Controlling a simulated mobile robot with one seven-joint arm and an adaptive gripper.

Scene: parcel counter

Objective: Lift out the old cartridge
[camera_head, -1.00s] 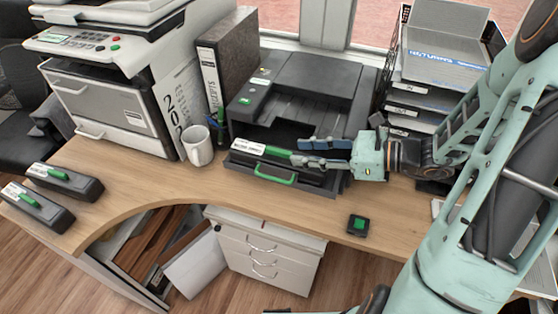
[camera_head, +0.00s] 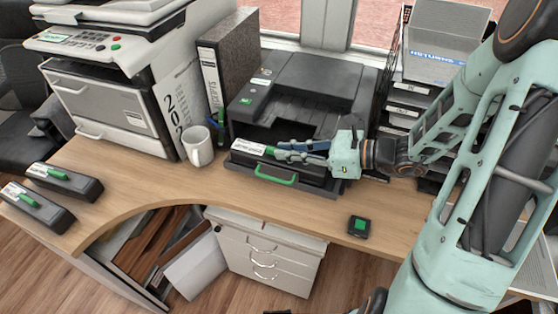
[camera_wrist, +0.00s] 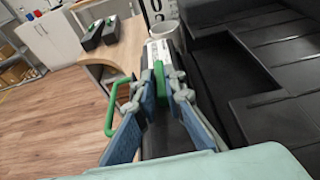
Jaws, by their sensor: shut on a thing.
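The old cartridge (camera_head: 250,148) is dark with a white label end and a green grip. It lies in the pulled-out front drawer (camera_head: 235,163) of the black printer (camera_head: 310,78); the drawer has a green handle (camera_head: 275,178). My gripper (camera_head: 280,150) reaches in from the right and is shut on the cartridge's green grip. In the wrist view my gripper (camera_wrist: 163,88) has its blue-grey fingers on both sides of the green grip, and the cartridge (camera_wrist: 157,50) runs ahead between them. The fingers hide part of the cartridge. No lift off the drawer shows.
Two similar cartridges with green grips, one behind (camera_head: 65,183) and one in front (camera_head: 38,208), lie on the desk's left end. A white mug (camera_head: 199,146) stands left of the printer, a binder (camera_head: 222,60) behind it. A small green-buttoned box (camera_head: 359,226) sits at the desk's front.

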